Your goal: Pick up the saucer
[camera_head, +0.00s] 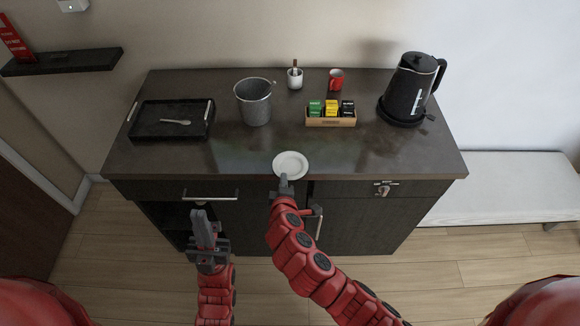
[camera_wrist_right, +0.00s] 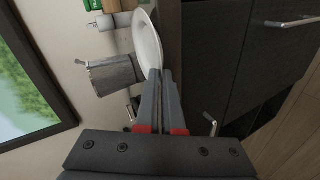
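The white round saucer (camera_head: 291,163) is at the front edge of the dark counter, near the middle. In the right wrist view the saucer (camera_wrist_right: 148,40) shows edge-on at my fingertips. My right gripper (camera_head: 285,182) is at the saucer's near rim; in its wrist view the fingers (camera_wrist_right: 161,74) are close together and look shut on the rim. I cannot tell whether the saucer is lifted off the counter. My left gripper (camera_head: 203,213) is in front of the cabinet, empty and away from the saucer; its finger gap is unclear.
The counter (camera_head: 230,158) also holds a black tray (camera_head: 150,129) with a spoon, a metal bucket (camera_head: 254,103), a white cup (camera_head: 295,78), a red mug (camera_head: 337,79), a box of packets (camera_head: 331,121) and a black kettle (camera_head: 410,90). The counter around the saucer is clear.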

